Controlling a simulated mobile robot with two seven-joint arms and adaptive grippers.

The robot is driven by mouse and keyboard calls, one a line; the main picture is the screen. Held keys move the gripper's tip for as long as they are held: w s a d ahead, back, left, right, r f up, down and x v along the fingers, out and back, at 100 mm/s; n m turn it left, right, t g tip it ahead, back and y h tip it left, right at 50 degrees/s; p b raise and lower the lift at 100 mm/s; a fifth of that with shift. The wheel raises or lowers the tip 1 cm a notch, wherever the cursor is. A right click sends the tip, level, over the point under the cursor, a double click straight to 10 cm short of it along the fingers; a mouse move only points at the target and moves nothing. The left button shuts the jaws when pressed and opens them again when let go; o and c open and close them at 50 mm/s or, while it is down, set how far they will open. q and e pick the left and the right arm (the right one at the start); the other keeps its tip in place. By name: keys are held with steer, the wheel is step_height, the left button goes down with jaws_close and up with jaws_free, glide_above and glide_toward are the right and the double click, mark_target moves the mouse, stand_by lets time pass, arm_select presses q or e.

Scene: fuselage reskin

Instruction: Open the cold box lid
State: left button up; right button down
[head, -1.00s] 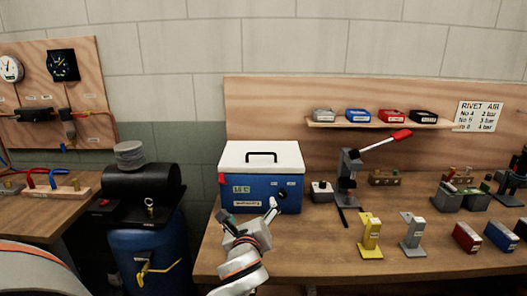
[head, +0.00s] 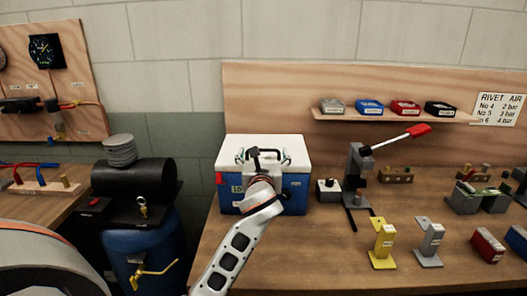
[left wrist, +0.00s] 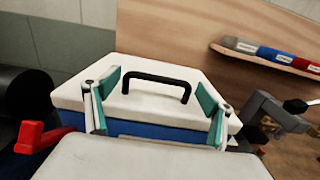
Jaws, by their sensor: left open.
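The cold box (head: 296,192) is blue with a white lid (head: 232,146) and stands on the wooden bench. The lid lies flat and closed, with a black handle (left wrist: 157,78) on top. My left gripper (head: 263,157) is over the box, and its arm hides much of the box front. In the left wrist view the open gripper (left wrist: 160,92) has one teal-padded finger on each side of the handle, apart from it. I cannot tell the exact gap between fingers and lid. My right gripper is not in view.
A red latch or lever (left wrist: 40,137) shows left of the box. A lever press (head: 360,170) with a red grip stands close to its right. Yellow (head: 383,243) and grey (head: 430,240) stands are farther right. A shelf (head: 395,118) holds several small boxes.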

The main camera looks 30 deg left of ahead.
arm_select(q)
steer(key=shift+x, duration=0.75)
steer(key=shift+w+a, duration=0.1)
steer(key=shift+w, duration=0.05)
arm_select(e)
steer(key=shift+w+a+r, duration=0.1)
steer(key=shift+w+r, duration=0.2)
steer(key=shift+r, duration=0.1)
